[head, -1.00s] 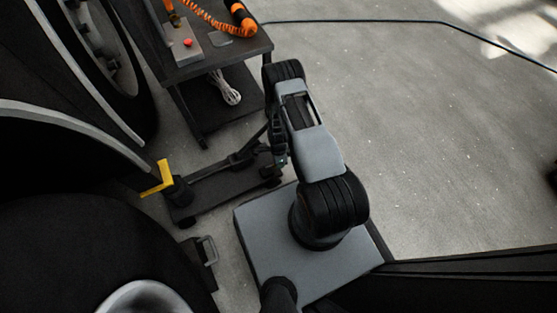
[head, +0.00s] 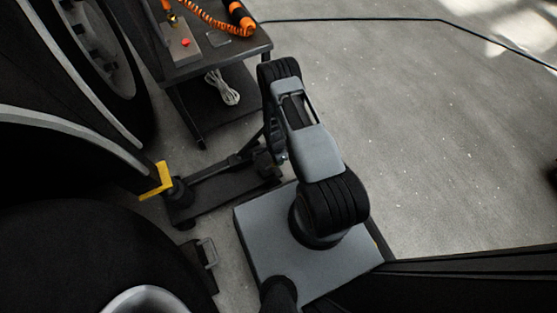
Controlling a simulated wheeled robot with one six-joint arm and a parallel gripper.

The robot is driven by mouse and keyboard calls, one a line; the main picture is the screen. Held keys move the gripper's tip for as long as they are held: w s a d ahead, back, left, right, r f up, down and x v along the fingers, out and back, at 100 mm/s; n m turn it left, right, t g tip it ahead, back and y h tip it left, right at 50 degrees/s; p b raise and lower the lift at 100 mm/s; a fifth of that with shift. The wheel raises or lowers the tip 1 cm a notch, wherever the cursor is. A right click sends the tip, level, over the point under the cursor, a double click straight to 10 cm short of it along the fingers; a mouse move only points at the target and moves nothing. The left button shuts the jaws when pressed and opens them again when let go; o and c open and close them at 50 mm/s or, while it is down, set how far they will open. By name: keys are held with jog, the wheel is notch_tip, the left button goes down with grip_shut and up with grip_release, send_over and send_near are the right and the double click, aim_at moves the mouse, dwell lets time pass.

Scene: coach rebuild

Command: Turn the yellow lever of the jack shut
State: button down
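The jack (head: 222,190) is a low, dark trolley on the concrete floor, left of my arm. A yellow L-shaped piece (head: 160,181), the only yellow part I see there, is at its left end beside the large black wheels. I take it as the lever. My gripper (head: 277,155) hangs down at the right end of the jack, well apart from the yellow piece. It is small, dark and partly hidden by my arm, so its fingers and any contact with the jack cannot be made out.
A black cart (head: 230,52) stands behind the jack, with a grey box with a red button (head: 186,43) and an orange coiled cord (head: 200,14) on top. A white cable bundle (head: 222,88) lies on its lower shelf. Large wheels (head: 95,240) border the left. Floor at right is open.

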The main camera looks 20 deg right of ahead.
jog(key=c, duration=1.4)
grip_release()
jog(key=shift+w+a, duration=0.1)
jog(key=shift+a, duration=0.05)
jog(key=o, duration=0.3)
jog(key=w+r+p, duration=0.1)
jog(key=r, duration=0.3)
jog(key=r+p, duration=0.2)
jog(key=r, duration=0.3)
jog(key=w+r+p, duration=0.1)
jog(key=r+p, duration=0.1)
jog(key=r, duration=0.2)
jog(key=shift+w+r, duration=0.3)
